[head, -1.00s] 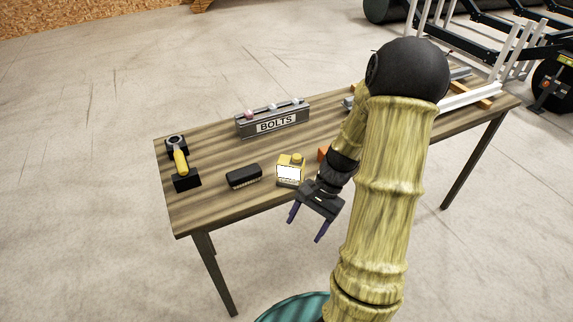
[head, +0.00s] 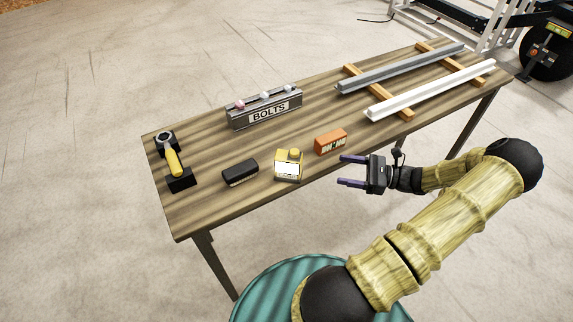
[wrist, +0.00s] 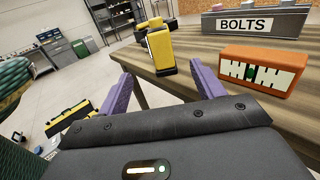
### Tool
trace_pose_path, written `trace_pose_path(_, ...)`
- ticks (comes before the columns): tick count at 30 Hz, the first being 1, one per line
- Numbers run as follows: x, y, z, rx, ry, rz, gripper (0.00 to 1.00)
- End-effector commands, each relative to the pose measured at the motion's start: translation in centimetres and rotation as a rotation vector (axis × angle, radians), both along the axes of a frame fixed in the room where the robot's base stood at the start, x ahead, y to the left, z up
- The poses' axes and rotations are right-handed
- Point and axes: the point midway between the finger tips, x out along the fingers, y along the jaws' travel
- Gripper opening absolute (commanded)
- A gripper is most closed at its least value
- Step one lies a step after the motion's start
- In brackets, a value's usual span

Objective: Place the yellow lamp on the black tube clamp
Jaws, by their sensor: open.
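The yellow lamp (head: 289,167), a small boxy body with a round knob on top and a white label, stands near the table's front edge. A low black labelled block (head: 240,174), which looks like the black tube clamp, lies just left of it, apart from it. My gripper (head: 341,171) is open and empty, to the right of the lamp, its fingers pointing left. In the wrist view a yellow body, apparently the lamp (wrist: 160,50), stands beyond the spread fingers (wrist: 160,88); dark shapes partly hidden behind it are unclear.
An orange labelled block (head: 331,141) stands behind my gripper, right of the lamp. The grey BOLTS box (head: 266,118) is farther back. A yellow-handled tool (head: 173,161) rests on black supports at left. Grey (head: 400,69) and white (head: 430,92) rails lie on wooden strips at right.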

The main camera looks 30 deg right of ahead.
Motion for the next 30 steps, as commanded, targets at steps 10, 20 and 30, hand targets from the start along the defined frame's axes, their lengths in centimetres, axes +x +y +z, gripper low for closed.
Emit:
trace_pose_path(10,0.9,1.2,0.2,0.0,0.001,0.005,0.67)
trace_pose_path(20,4.5,5.8,0.3,0.0,0.002,0.009,0.67)
trace_pose_path(30,7.6,9.7,0.1,-0.002,0.002,0.008,0.67)
